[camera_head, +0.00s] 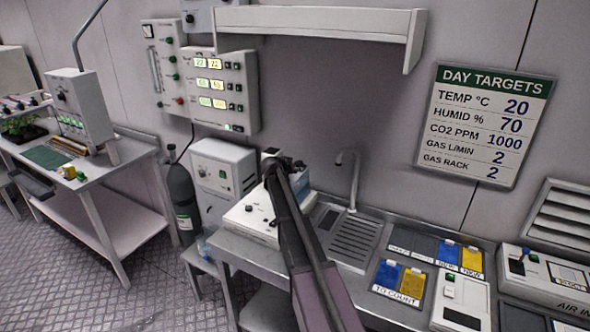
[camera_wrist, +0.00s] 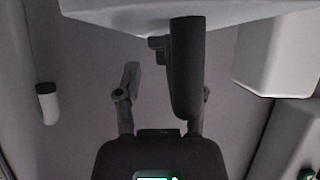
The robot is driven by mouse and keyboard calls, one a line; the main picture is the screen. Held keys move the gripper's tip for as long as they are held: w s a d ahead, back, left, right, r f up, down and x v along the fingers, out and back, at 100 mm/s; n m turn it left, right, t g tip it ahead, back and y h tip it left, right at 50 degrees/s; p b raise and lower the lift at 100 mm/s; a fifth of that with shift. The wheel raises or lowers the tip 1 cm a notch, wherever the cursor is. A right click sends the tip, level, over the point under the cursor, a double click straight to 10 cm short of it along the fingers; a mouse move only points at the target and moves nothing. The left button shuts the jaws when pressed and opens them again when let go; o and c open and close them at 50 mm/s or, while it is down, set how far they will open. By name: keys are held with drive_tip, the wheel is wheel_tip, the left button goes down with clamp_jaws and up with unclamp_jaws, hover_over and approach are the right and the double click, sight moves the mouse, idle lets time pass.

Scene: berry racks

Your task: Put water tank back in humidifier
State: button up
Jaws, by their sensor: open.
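My gripper (camera_wrist: 165,98) is open, with its two fingers spread in the wrist view. In the head view its end (camera_head: 285,163) is small and dark, above the back of a white device with knobs (camera_head: 250,218) on the counter. A dark upright part (camera_wrist: 185,70) overlaps the right finger in the wrist view, below a pale surface (camera_wrist: 130,12); I cannot tell whether it is touched. The white device may be the humidifier, but my arm hides part of it. A small bluish clear object (camera_head: 205,247) at the counter's left may be the water tank; I cannot be sure.
A sink with a tap (camera_head: 351,185) lies right of my arm. Blue and yellow cards (camera_head: 412,284) lie beyond it on the counter. A dark gas cylinder (camera_head: 181,195) and a white cabinet (camera_head: 222,170) stand to the left. A shelf (camera_head: 320,22) hangs above.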

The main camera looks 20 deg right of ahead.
drive_tip(key=p+v, duration=0.5)
drive_tip(key=v, duration=0.6)
drive_tip(key=shift+s+a+r, duration=0.2)
drive_tip(key=shift+a, duration=0.05)
idle(0.4)
drive_tip(key=s+a+f+n+g+y, duration=0.2)
drive_tip(key=s+a, duration=0.4)
drive_tip(key=s, duration=0.5)
drive_tip(key=s+a+f+n+g+y, duration=0.3)
drive_tip(key=s+a, duration=0.3)
drive_tip(key=s, duration=0.6)
drive_tip(key=s+a+f+n+g+y, duration=0.2)
drive_tip(key=s+a+f+n+y, duration=0.2)
drive_tip(key=s+a, duration=0.3)
drive_tip(key=s, duration=0.5)
drive_tip(key=shift+s+f+n+y, duration=0.2)
drive_tip(key=shift+f+n+y, duration=0.1)
drive_tip(key=shift+f+y, duration=0.1)
